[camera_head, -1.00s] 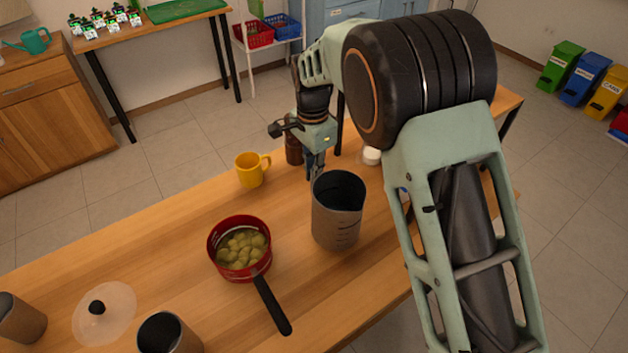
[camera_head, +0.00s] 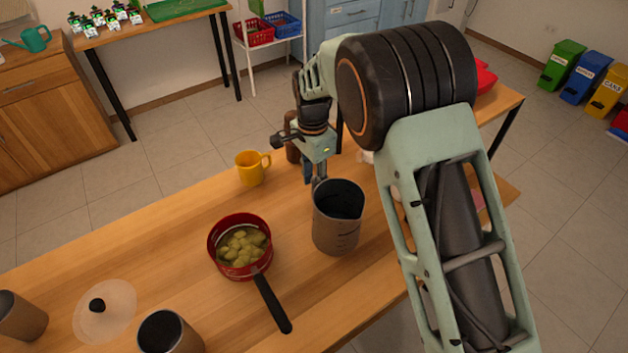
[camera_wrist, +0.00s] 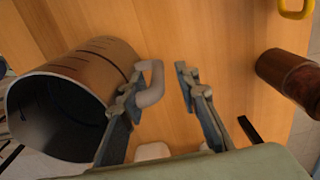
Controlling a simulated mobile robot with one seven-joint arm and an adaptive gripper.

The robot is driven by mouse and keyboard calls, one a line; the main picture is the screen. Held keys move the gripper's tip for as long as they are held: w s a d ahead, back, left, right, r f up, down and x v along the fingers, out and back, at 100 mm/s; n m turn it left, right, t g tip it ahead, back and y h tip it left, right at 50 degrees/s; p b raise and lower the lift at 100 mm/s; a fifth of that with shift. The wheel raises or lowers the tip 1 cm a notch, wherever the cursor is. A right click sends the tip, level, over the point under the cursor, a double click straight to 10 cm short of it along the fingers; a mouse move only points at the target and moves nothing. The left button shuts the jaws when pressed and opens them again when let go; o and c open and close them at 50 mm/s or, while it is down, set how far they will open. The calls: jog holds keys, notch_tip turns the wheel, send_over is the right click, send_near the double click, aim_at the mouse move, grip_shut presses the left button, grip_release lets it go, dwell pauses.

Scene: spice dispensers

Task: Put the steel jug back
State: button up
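The steel jug (camera_head: 336,232) stands upright on the wooden table, right of the red pot. In the wrist view the jug (camera_wrist: 85,68) fills the left side, with its dark mouth facing the camera and its grey handle (camera_wrist: 151,88) on its right. My gripper (camera_head: 316,182) is at the jug's far side in the head view. In the wrist view its fingers (camera_wrist: 160,78) are apart. The handle lies between them, close to the left finger, with a clear gap to the right finger. I cannot tell whether the left finger touches it.
The red pot (camera_head: 211,247) holds yellowish pieces, its black handle pointing to the front. A yellow mug (camera_head: 250,170) and a brown jar (camera_head: 291,148) stand behind. A clear lid (camera_head: 115,318) and another grey vessel (camera_head: 166,334) are at the front left. Table between pot and mug is clear.

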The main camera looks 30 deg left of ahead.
notch_tip(320, 180, up, 12)
jog(key=shift+r, duration=0.2)
dwell(0.4)
jog(key=shift+a, duration=0.1)
